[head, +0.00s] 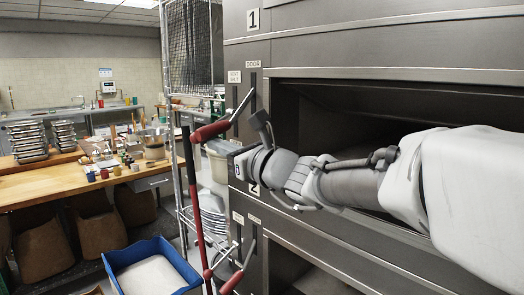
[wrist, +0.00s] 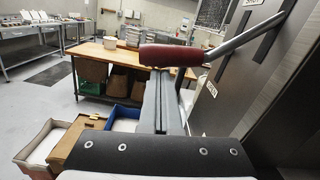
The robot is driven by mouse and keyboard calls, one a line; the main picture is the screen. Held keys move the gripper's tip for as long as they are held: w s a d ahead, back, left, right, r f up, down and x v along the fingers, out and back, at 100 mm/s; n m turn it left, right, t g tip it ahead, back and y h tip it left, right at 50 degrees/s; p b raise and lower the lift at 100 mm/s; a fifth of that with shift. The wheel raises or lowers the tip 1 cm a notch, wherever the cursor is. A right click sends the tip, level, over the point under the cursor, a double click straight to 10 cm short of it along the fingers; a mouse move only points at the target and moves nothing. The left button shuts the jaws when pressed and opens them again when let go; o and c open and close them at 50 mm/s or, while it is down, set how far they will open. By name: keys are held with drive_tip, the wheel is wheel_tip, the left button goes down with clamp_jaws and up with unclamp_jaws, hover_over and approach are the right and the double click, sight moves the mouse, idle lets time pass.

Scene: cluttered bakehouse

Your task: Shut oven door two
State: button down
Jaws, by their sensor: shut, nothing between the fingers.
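The dark steel oven (head: 375,42) fills the right of the head view, with plates "1" (head: 252,18) and "2" (head: 253,189). The chamber under "1" is open and dark. Under "2" another dark opening (head: 318,283) shows partly; my arm covers much of the front. An upper lever with a red grip (head: 211,131) sticks out under a DOOR label, and a lower red-gripped lever (head: 232,282) is at the bottom. My gripper (wrist: 161,76) is shut and empty. In the wrist view a red grip (wrist: 170,55) lies just past its fingertips; contact is unclear.
A red pole (head: 192,200) stands close left of the oven, before a wire rack (head: 163,60). A blue crate (head: 190,273) with pale contents is on the floor. A wooden table (head: 40,190) holds jars and stacked trays.

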drive_tip(key=s+a+r+m+p, duration=0.1)
drive_tip(key=r+m+p, duration=0.3)
drive_tip(key=r, duration=0.3)
drive_tip(key=s+a+r+m+p, duration=0.1)
drive_tip(key=s+r+m+p, duration=0.1)
drive_tip(key=r+m+p, duration=0.2)
drive_tip(key=shift+a+r+m+h+p, duration=0.35)
drive_tip(key=shift+r+p, duration=0.55)
drive_tip(key=shift+r, duration=0.85)
drive_tip(key=shift+s, duration=0.1)
drive_tip(key=shift+a+f, duration=0.1)
drive_tip(key=shift+f, duration=0.1)
